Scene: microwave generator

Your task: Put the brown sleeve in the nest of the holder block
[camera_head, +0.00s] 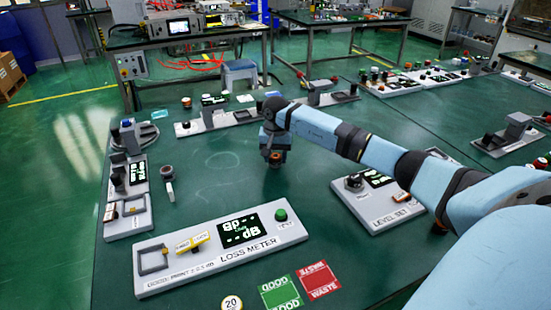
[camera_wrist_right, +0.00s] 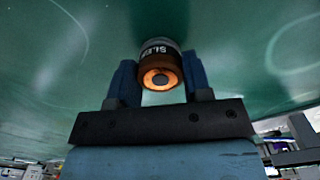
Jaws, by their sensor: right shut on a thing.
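My right gripper (camera_head: 273,157) points down over the middle of the green table and is shut on the brown sleeve (camera_head: 274,159). Whether the sleeve touches the table I cannot tell. My left gripper is not in view.
The loss meter panel (camera_head: 225,252) lies in front, with green (camera_head: 282,293) and red (camera_head: 318,281) cards before it. The level set panel (camera_head: 372,195) is at right under my arm. The table around my gripper is bare.

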